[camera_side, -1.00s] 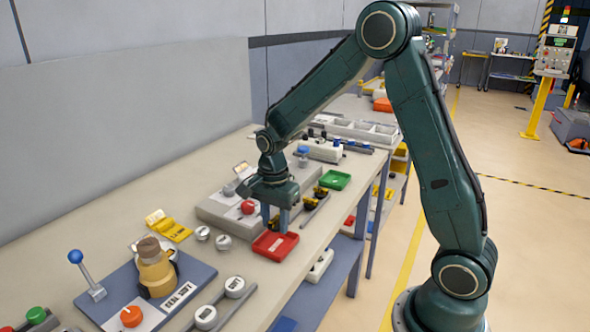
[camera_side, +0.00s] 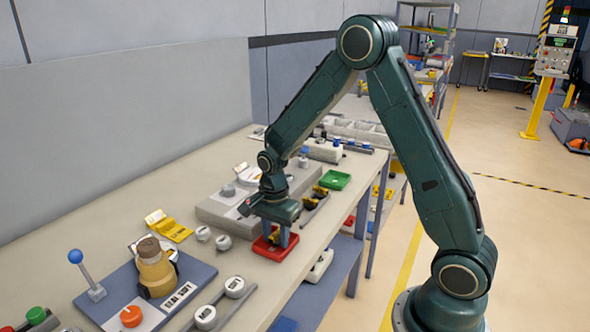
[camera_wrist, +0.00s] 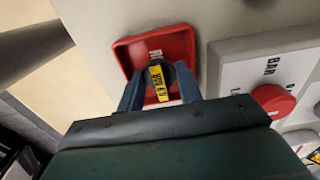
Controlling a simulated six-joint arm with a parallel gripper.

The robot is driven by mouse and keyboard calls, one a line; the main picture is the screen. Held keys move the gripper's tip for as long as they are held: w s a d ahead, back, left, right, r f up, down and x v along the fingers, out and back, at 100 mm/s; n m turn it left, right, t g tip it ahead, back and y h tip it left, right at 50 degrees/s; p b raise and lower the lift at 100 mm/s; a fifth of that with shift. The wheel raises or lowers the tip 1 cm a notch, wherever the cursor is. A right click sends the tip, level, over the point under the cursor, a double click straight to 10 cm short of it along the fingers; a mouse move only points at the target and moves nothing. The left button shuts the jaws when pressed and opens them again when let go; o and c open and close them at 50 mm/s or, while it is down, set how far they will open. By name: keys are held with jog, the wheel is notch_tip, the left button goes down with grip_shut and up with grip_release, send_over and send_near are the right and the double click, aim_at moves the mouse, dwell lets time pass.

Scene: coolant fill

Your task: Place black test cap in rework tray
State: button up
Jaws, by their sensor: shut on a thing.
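My gripper (camera_side: 279,239) is shut on the black test cap (camera_side: 276,237), which has a yellow label. It holds the cap over the inside of the red tray (camera_side: 266,253). In the wrist view the cap (camera_wrist: 157,77) sits between the two fingers of my gripper (camera_wrist: 159,90), with the red tray's wall (camera_wrist: 124,52) around it. A label with lettering shows on the tray floor beside the cap. I cannot tell whether the cap touches the tray floor.
A grey panel with a red knob (camera_wrist: 272,98) stands close beside the tray. A green tray (camera_side: 335,180) and a holder with other black-and-yellow caps (camera_side: 317,196) lie behind. The table's front edge is near.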

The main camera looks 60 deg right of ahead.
aim_at(276, 233)
jog(key=o, duration=0.5)
notch_tip(276, 233, up, 12)
jog(key=shift+r, duration=0.2)
dwell(0.4)
dwell(0.5)
